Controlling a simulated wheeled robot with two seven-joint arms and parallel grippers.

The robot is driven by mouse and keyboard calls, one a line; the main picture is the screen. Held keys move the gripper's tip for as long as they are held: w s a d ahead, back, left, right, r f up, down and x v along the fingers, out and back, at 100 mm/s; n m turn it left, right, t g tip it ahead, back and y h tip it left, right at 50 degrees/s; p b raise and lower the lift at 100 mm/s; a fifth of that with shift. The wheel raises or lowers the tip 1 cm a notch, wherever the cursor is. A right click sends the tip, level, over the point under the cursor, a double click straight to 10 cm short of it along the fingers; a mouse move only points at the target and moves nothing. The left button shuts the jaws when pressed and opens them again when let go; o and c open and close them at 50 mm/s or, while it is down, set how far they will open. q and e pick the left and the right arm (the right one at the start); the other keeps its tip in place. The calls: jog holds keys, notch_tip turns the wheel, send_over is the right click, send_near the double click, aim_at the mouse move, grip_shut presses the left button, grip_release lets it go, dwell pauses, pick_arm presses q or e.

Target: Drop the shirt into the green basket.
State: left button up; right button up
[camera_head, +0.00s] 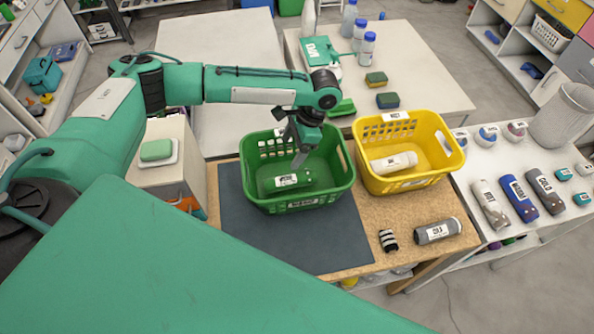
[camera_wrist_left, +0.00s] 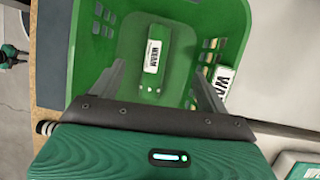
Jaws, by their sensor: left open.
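The green basket (camera_head: 338,188) stands on the dark mat on the wooden-topped table. A green rolled bundle with a white label, seemingly the shirt (camera_head: 290,181), lies on the basket's floor. In the left wrist view the shirt (camera_wrist_left: 151,75) lies lengthwise inside the green basket (camera_wrist_left: 88,55), beyond my fingers. My left gripper (camera_head: 299,158) reaches down into the basket from above, at the bundle's far side. My right gripper is not in view.
A yellow basket (camera_head: 440,172) with a white bundle (camera_head: 394,163) stands close on the right. A grey roll (camera_head: 437,231) and a striped roll (camera_head: 388,240) lie in front of it. The dark mat (camera_head: 300,245) is clear in front of the green basket.

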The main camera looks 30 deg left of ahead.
pick_arm(q)
jog(key=b+v, duration=0.2)
jog(key=v, duration=1)
jog(key=shift+w+r, duration=0.15)
jog(key=shift+r, duration=0.1)
